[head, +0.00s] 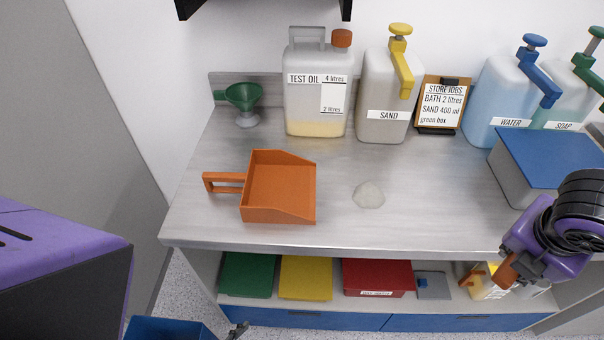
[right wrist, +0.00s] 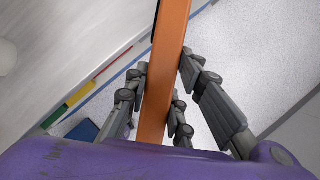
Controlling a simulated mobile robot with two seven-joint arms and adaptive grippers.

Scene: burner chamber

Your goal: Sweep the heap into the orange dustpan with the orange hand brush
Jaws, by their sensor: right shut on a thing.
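The orange dustpan (head: 282,188) lies on the grey bench, its handle to the left and its wide side to the right. The heap (head: 369,194) is a small pale mound on the bench, right of the dustpan and apart from it. My right gripper (head: 510,272) is beyond the bench's front edge at the right. It is shut on the orange hand brush (right wrist: 167,75), which runs between its fingers in the right wrist view. The brush's bristles are not clear. At the bottom edge of the head view, a small dark part may be my left gripper (head: 237,330); its jaws cannot be made out.
A green funnel (head: 243,97), test oil container (head: 318,95), sand container (head: 386,105), notice (head: 441,105), water container (head: 502,100) and soap container (head: 570,90) line the back. A blue-lidded box (head: 550,158) stands at right. Bench around the heap is clear. Coloured boxes sit below.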

